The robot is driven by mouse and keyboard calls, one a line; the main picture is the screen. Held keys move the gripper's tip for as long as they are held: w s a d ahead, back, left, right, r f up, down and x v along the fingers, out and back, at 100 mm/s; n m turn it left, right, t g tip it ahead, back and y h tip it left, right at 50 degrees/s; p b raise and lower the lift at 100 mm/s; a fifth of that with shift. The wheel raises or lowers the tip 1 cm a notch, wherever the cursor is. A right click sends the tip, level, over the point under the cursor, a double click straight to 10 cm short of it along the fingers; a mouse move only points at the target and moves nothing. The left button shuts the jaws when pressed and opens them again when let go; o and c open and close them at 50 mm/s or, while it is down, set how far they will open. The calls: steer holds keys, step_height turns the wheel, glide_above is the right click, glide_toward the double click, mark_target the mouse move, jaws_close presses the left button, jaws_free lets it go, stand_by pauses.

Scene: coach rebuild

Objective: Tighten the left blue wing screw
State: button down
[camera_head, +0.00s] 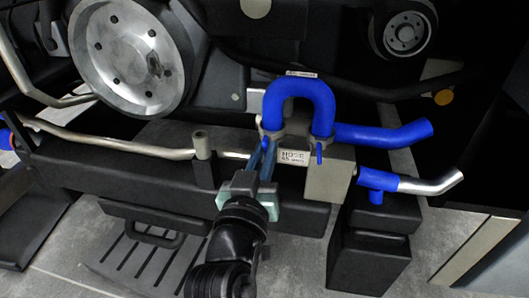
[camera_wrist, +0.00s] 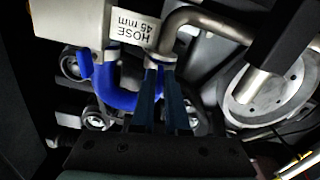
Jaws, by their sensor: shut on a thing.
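A blue U-shaped hose (camera_head: 298,88) arches over a grey block (camera_head: 329,178) labelled "HOSE 45 mm"; its bend also shows in the wrist view (camera_wrist: 118,96). Grey clamps sit at its two lower ends. The right blue wing screw (camera_head: 320,153) stands out below the right clamp. My gripper (camera_head: 266,150) reaches up to the left clamp, with its narrow blue-grey fingers closed just below the hose's left end. The left blue wing screw is hidden between the fingers, and its turn angle cannot be seen. The fingers also show in the wrist view (camera_wrist: 160,75).
A metal pipe (camera_head: 110,142) runs left of the gripper past a short post (camera_head: 201,145). A blue hose with a metal end (camera_head: 410,182) lies at right.

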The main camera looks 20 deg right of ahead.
steer(key=c, duration=1)
jaws_free()
steer(key=shift+o, duration=0.2)
steer(key=p+v, duration=0.2)
steer(key=v, duration=1.1)
